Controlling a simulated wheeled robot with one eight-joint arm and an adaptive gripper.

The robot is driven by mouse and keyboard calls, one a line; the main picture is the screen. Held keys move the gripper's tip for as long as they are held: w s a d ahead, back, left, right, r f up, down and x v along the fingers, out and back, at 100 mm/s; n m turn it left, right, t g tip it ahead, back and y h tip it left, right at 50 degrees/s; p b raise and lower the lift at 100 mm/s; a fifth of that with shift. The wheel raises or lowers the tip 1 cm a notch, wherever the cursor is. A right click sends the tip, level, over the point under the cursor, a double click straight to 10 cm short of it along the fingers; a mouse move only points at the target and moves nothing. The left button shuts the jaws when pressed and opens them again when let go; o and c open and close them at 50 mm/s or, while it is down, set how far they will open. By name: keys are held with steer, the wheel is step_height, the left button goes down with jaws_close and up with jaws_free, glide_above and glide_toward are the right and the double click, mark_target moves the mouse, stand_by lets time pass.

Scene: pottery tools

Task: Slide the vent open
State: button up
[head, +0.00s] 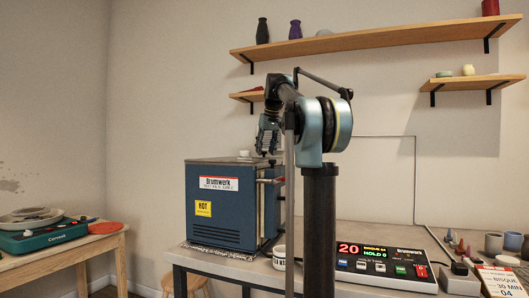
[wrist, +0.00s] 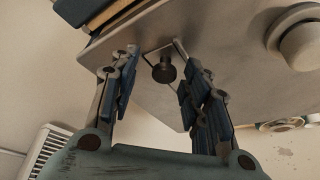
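The blue kiln (head: 218,205) stands on the bench, with a grey lid on top. In the wrist view the grey lid surface (wrist: 232,65) carries a small dark round knob (wrist: 164,70) by a thin dark edge or slot. It looks like the vent's knob, but I cannot tell how far the vent is open. My gripper (head: 268,142) is above the kiln's top right part. In the wrist view my gripper (wrist: 157,58) is open, with the knob showing between its fingers; contact cannot be made out.
A pale round plug (wrist: 303,42) sits on the lid to the right; it also shows in the head view (head: 244,154). A control box (head: 380,265) with red and green displays lies right of the kiln. Wall shelves (head: 375,38) hang above. A side table (head: 60,258) stands left.

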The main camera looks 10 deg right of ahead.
steer(key=v, duration=1.1)
steer(key=shift+r, duration=0.4)
steer(key=shift+s, duration=0.15)
